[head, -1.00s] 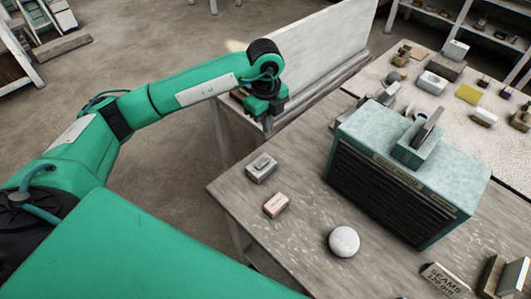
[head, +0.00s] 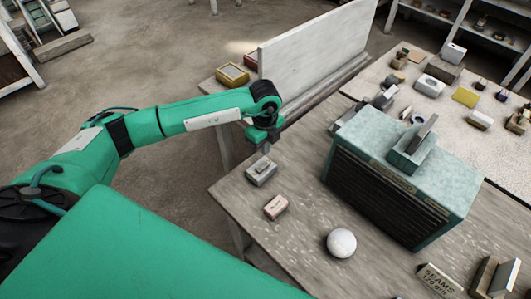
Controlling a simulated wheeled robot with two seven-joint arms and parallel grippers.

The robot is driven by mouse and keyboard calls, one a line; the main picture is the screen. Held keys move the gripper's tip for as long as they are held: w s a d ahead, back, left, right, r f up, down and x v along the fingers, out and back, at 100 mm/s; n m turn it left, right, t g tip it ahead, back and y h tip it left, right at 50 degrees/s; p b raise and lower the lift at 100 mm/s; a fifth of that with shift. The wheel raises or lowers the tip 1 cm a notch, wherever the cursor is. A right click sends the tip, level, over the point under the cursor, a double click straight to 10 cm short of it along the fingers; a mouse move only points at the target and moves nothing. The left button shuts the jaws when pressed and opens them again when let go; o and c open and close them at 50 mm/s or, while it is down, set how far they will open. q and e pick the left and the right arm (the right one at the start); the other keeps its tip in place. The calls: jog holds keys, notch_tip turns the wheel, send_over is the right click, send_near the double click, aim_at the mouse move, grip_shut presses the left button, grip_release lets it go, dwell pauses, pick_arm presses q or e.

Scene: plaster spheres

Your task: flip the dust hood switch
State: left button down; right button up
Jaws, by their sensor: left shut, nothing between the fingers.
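A small grey switch box (head: 261,172) with a raised lever or toggle on top sits near the left edge of the wooden bench. My left gripper (head: 265,148) points down just above and behind this box, fingers shut and empty. Whether the fingertips touch the lever cannot be told from here. The teal dust hood (head: 352,200) with a dark slatted front stands on the bench to the right. My right gripper is out of view.
A pinkish block (head: 276,206) and a white sphere (head: 341,243) lie on the bench (head: 300,222). A paper-like block marked SEAMS (head: 440,280) is at lower right. A white upright panel (head: 315,60) stands behind my left arm.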

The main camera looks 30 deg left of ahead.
aim_at(265, 163)
pick_arm(q)
notch_tip(265, 163, down, 5)
jog(key=shift+r+p, duration=0.2)
jog(key=shift+p, duration=0.65)
jog(key=shift+f, duration=0.35)
jog(key=shift+w+f, duration=0.1)
jog(key=shift+f, duration=0.15)
jog(key=shift+s+r, duration=0.1)
jog(key=shift+s, duration=0.1)
